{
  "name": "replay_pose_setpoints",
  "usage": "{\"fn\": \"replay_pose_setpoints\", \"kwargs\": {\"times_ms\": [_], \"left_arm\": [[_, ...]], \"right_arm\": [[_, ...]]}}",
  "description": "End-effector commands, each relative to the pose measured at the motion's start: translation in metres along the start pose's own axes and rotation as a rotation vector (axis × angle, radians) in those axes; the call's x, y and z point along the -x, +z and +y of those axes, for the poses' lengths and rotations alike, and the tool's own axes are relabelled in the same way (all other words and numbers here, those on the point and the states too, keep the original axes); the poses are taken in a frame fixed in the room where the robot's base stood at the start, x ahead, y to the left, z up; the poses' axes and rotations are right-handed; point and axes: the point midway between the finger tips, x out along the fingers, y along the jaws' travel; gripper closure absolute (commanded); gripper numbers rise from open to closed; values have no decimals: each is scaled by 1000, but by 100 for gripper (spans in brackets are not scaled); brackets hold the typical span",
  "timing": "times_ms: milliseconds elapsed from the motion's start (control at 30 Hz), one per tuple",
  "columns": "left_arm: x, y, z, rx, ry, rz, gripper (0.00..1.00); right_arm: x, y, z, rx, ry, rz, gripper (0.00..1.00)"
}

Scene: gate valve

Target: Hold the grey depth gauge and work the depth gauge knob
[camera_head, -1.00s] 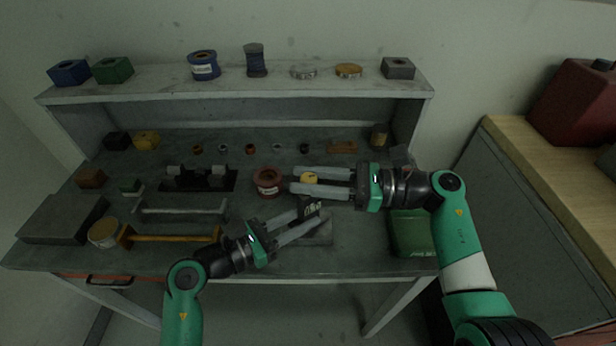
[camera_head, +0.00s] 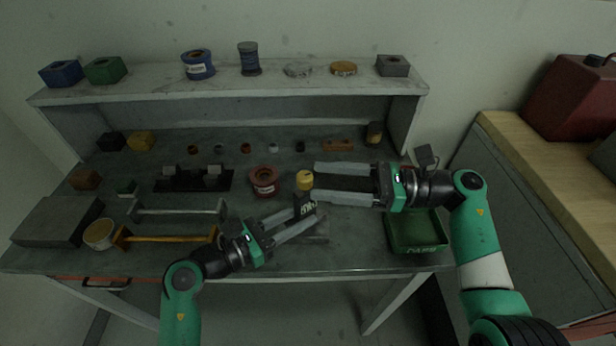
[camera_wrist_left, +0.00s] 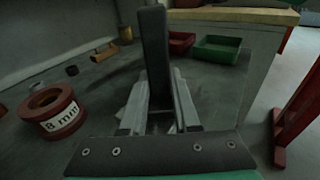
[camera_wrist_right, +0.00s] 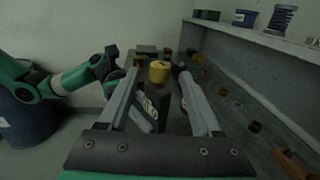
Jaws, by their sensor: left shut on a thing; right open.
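The dark grey depth gauge (camera_head: 306,206) stands above the bench with its yellow knob (camera_head: 305,180) on top. In the right wrist view the gauge body (camera_wrist_right: 152,106) shows white markings below the knob (camera_wrist_right: 159,72). My left gripper (camera_head: 299,212) is shut on the gauge body, a tall dark slab in the left wrist view (camera_wrist_left: 155,58), where the knob is out of view. My right gripper (camera_head: 313,182) is open, its fingers pointing left with the tips near the knob, one to each side and apart from it.
A red ring (camera_head: 264,181) stands left of the gauge, and a green tray (camera_head: 416,248) lies at the right front. An orange-handled bar (camera_head: 170,239) and other parts fill the left bench. A raised shelf (camera_head: 230,86) runs along the back.

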Motion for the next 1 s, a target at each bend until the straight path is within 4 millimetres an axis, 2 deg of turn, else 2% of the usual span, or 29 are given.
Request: {"fn": "replay_pose_setpoints", "kwargs": {"times_ms": [33, 200, 333, 500, 867, 1000], "left_arm": [[0, 0, 0, 0, 0, 0, 100], [0, 0, 0, 0, 0, 0, 100], [0, 0, 0, 0, 0, 0, 100], [0, 0, 0, 0, 0, 0, 100], [0, 0, 0, 0, 0, 0, 100], [0, 0, 0, 0, 0, 0, 100]], "right_arm": [[14, 0, -1, 0, -4, 0, 34], [54, 0, -1, -2, -4, -1, 34], [71, 0, 0, -3, -1, 0, 34], [77, 0, 0, -2, 1, 0, 34], [77, 0, 0, -8, 1, 0, 34], [77, -2, -5, -112, -24, 4, 34]]}}
